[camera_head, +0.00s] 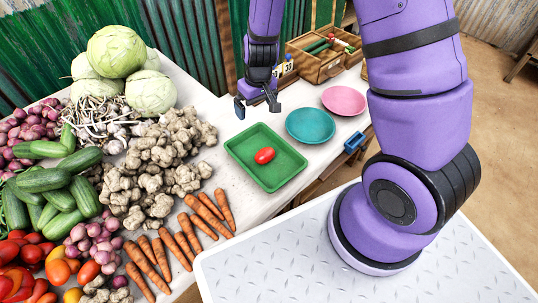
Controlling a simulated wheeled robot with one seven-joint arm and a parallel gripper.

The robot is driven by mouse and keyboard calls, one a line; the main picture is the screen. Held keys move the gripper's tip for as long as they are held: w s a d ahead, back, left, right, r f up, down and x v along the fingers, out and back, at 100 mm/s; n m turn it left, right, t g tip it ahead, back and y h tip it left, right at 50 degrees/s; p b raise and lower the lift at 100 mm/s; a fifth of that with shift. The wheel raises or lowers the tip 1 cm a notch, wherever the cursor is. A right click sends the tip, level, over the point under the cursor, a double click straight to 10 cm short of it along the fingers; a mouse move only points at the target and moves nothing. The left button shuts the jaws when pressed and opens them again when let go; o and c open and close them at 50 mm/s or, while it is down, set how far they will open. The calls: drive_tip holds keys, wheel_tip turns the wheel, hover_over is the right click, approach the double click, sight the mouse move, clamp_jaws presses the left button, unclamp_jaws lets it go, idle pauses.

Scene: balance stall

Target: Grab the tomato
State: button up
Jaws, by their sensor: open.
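A red, oval tomato (265,155) lies in the green rectangular tray (243,173), near the tray's middle. The tray sits on the white stall table. My gripper (257,108) is open and empty. It hangs above the table beyond the tray's far edge, apart from the tomato. More red and orange tomatoes (57,271) are piled at the lower left among other vegetables.
A teal plate (310,125) and a pink plate (344,100) stand right of the tray. A wooden box (318,66) with several items is behind them. Carrots (212,212), ginger (150,170), cucumbers (50,182) and cabbages (117,52) crowd the left.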

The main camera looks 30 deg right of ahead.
hover_over(265, 151)
drive_tip(key=shift+g+h, duration=0.4)
wheel_tip(265, 151, down, 11)
drive_tip(key=shift+w+d+r, duration=0.1)
drive_tip(key=shift+w+d, duration=0.05)
drive_tip(key=shift+f, duration=2.75)
drive_tip(key=shift+s+a+f, duration=0.1)
drive_tip(key=shift+a+f, duration=0.05)
drive_tip(key=shift+f, duration=1.15)
drive_tip(key=shift+s+a+f, duration=0.1)
drive_tip(key=shift+f, duration=1.15)
drive_tip(key=shift+c, duration=0.2)
drive_tip(key=c, duration=0.8)
